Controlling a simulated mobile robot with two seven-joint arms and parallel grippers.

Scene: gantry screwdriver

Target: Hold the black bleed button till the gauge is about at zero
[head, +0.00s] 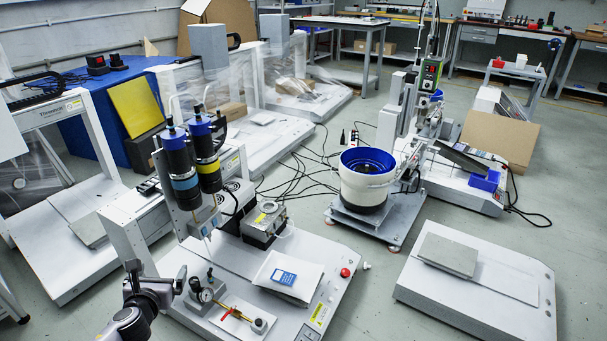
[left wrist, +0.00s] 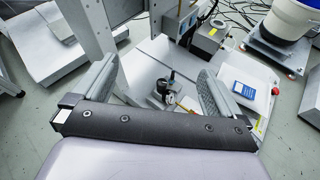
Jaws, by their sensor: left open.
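A small round white-faced gauge (head: 206,295) stands on a small fixture at the front left of the gantry machine's base plate. Its needle is too small to read. Black parts (head: 194,284) stand right beside the gauge; I cannot tell for sure which is the bleed button. In the left wrist view the gauge (left wrist: 169,97) and an upright black part (left wrist: 172,75) show beyond the fingers, between them. My left gripper (head: 158,275) is open and empty, left of the gauge and apart from it. Its two grey fingers (left wrist: 155,88) are wide apart. My right gripper is not in view.
A red lever (head: 226,314) and brass fitting lie right of the gauge. A blue card (head: 284,277) on a white pad and a red button (head: 345,272) are farther right. The screwdriver gantry (head: 188,165) rises behind. A white-and-blue bowl (head: 367,178) stands beyond.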

